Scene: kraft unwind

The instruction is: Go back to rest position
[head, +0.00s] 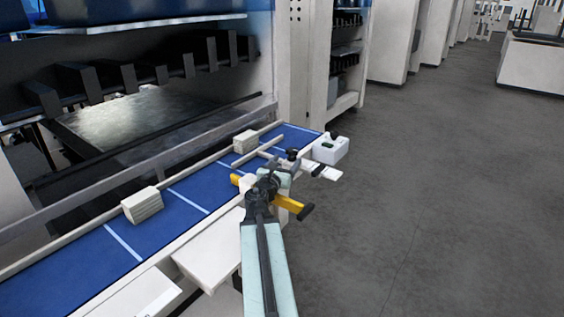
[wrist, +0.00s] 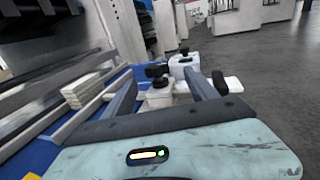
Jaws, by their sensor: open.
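My gripper (wrist: 168,88) is open in the wrist view, its two grey fingers spread apart. A pale block with a dark knob (wrist: 159,94) shows between and beyond the fingers; I see nothing clamped. In the head view my pale green arm reaches forward from the bottom middle, and my gripper (head: 300,164) is at the far right end of the blue conveyor (head: 188,207). The arm hides part of the conveyor's near edge. The exact gap between the fingers and the surface is unclear.
Pale stacks, one nearer (head: 142,205) and one farther (head: 246,141), sit on the conveyor. A white box with a dark top (head: 331,149) stands beyond my gripper. A large machine (head: 150,110) borders the left. Grey floor (head: 440,200) on the right is clear.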

